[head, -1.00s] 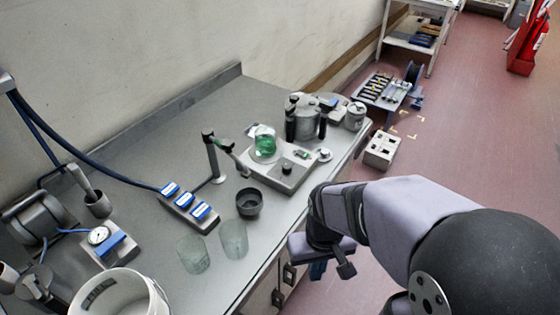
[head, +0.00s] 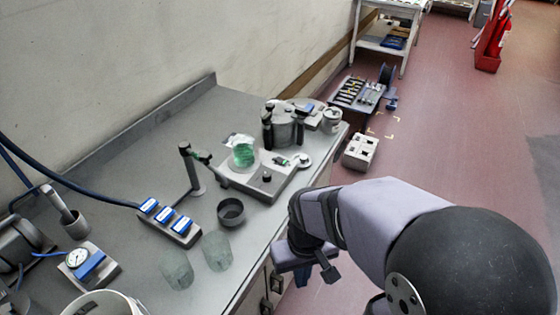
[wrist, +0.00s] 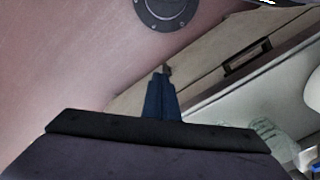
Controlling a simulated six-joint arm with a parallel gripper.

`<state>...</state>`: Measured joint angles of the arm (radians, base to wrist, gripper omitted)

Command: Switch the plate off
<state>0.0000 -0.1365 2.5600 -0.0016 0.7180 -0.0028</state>
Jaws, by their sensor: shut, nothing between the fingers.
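The plate (head: 256,182) is a flat grey unit on the bench in the head view. A glass beaker of green liquid (head: 243,155) stands on it. A black knob (head: 267,176), a small green part (head: 281,161) and a pale round knob (head: 304,160) show on its right side. The labels and setting are too small to read. My gripper (head: 303,277) is off the bench's front edge, below and to the right of the plate, apart from it. In the wrist view the blue fingers (wrist: 164,85) are together and empty; the plate is not visible there.
A clamp stand (head: 194,172) rises at the plate's left. A dark bowl (head: 231,212) and two glass beakers (head: 216,250) stand nearer the front edge. A pressure pot (head: 284,131) stands behind the plate. A blue-switched power strip (head: 168,222) lies left.

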